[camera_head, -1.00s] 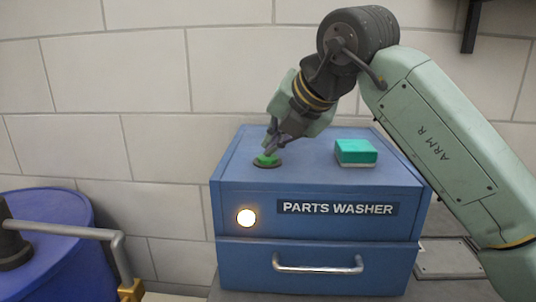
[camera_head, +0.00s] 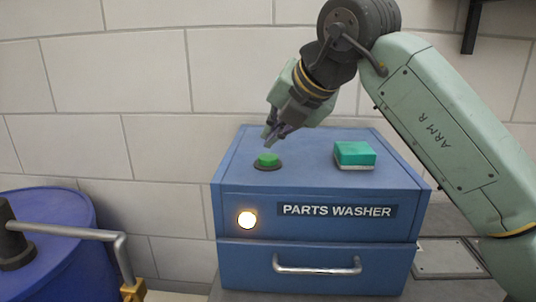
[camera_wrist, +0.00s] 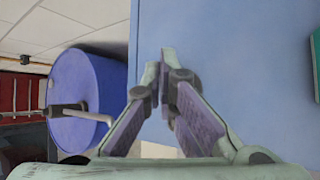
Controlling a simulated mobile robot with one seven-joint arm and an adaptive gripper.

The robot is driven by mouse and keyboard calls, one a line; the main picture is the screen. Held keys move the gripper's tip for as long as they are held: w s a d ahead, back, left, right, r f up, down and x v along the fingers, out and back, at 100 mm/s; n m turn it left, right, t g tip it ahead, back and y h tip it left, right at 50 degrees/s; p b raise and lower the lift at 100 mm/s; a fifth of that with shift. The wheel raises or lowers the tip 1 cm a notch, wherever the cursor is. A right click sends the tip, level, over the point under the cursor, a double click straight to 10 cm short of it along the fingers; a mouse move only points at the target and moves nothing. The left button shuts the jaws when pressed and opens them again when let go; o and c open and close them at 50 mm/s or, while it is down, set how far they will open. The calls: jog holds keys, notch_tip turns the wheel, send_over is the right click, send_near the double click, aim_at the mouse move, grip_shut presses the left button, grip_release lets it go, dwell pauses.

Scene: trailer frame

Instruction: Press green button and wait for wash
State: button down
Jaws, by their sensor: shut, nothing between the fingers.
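The blue parts washer (camera_head: 240,195) stands on a grey surface in the head view, its front drawer shut. The green button (camera_head: 267,160) sits in a dark ring on the washer's top, toward the left. A round lamp (camera_head: 246,219) on its front glows warm white. My gripper (camera_head: 270,138) is shut and empty, its fingertips a little above and behind the button, apart from it. In the wrist view my gripper (camera_wrist: 167,55) shows its fingers together over the washer's blue surface (camera_wrist: 235,60); the button cannot be made out there.
A green-topped block (camera_head: 354,154) lies on the washer's top right of the button. A blue drum (camera_head: 60,225) with a grey pipe (camera_head: 75,231) stands at lower left. A tiled wall (camera_head: 150,80) is behind.

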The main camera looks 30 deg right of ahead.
aim_at(272, 156)
jog(key=shift+r+p, duration=1.55)
jog(key=shift+r, duration=0.85)
jog(key=shift+f, duration=0.1)
